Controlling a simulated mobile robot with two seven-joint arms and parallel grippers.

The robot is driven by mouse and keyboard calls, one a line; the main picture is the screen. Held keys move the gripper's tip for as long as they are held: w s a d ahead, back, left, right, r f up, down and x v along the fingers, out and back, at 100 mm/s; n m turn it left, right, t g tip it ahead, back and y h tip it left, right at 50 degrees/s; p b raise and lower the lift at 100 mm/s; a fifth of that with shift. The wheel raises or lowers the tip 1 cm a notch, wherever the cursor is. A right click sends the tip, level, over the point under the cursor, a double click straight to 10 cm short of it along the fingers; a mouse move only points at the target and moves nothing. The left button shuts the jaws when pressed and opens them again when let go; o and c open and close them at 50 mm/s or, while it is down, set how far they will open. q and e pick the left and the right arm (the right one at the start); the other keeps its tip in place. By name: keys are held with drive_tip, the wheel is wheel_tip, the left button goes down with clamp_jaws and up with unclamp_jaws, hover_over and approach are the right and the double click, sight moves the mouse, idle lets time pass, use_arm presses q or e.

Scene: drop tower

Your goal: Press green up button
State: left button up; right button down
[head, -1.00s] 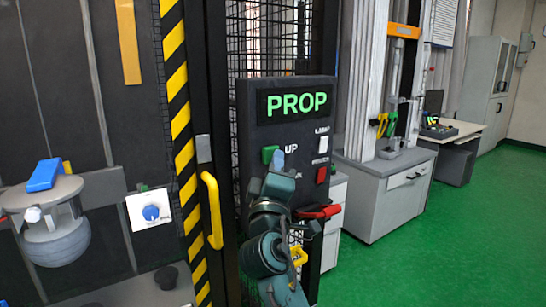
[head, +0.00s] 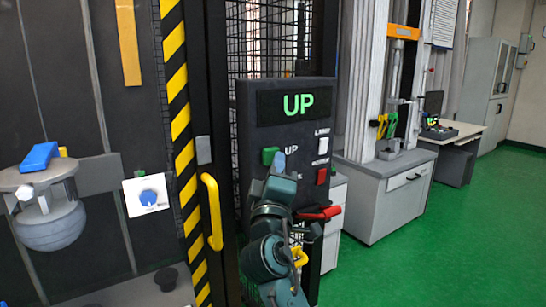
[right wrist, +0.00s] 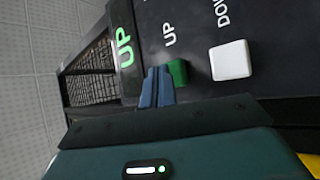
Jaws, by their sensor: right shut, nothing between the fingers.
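The green UP button (head: 269,155) is on a dark control panel (head: 250,190), left of its "UP" label. The display (head: 298,104) above it reads "UP" in green. My right gripper (head: 277,162) is shut and empty, with its tips right at the green button in the head view. In the right wrist view the blue-grey fingers (right wrist: 157,88) are together, beside the green button (right wrist: 178,73) and partly overlapping it. I cannot tell for sure whether they touch it. My left gripper is not in view.
A white button (right wrist: 231,60) is beside the green one. The panel also has a white lamp button (head: 324,147), a red button (head: 322,176) and a red handle (head: 318,213). At left is a carriage (head: 50,190) with a blue block (head: 40,157). A yellow door handle (head: 212,211) is close by.

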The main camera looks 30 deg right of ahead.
drive_tip(key=shift+s, duration=0.45)
drive_tip(key=s, duration=0.3)
drive_tip(key=s+p, duration=0.1)
drive_tip(key=s, duration=0.1)
drive_tip(key=shift+d, duration=0.25)
idle(0.6)
